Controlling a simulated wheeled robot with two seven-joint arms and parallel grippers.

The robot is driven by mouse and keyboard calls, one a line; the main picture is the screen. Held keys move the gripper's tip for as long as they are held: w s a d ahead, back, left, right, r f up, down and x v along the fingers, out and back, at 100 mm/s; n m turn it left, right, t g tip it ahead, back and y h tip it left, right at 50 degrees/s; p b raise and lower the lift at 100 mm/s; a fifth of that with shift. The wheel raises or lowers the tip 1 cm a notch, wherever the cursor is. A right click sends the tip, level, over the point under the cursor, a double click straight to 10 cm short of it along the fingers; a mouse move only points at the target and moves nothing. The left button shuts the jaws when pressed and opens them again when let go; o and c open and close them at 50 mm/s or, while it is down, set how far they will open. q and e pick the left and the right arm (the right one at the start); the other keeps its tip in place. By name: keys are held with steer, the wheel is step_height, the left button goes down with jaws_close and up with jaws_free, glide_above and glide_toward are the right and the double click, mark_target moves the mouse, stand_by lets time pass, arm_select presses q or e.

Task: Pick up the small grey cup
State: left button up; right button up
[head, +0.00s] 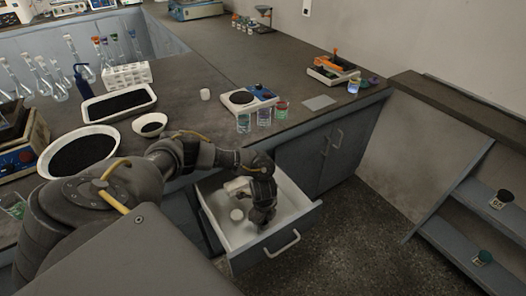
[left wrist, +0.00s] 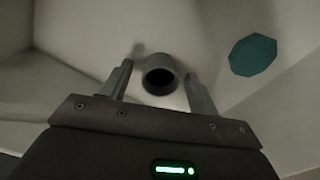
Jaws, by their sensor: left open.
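A small grey cup (left wrist: 160,66) with a dark inside shows in the left wrist view, on the pale drawer floor, with its mouth toward the camera. My left gripper (left wrist: 158,80) is open, with one finger on each side of the cup and a visible gap at both sides. In the head view my left gripper (head: 262,216) reaches down into the open drawer (head: 290,219). I cannot make out the grey cup for certain there. My right gripper is not in view.
A teal faceted object (left wrist: 253,55) lies right of the cup. A small white round thing (head: 237,214) is in the drawer. Drawer walls surround the gripper.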

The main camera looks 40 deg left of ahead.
arm_select(q)
steer(key=shift+f, duration=0.2)
steer(key=c, duration=1.1)
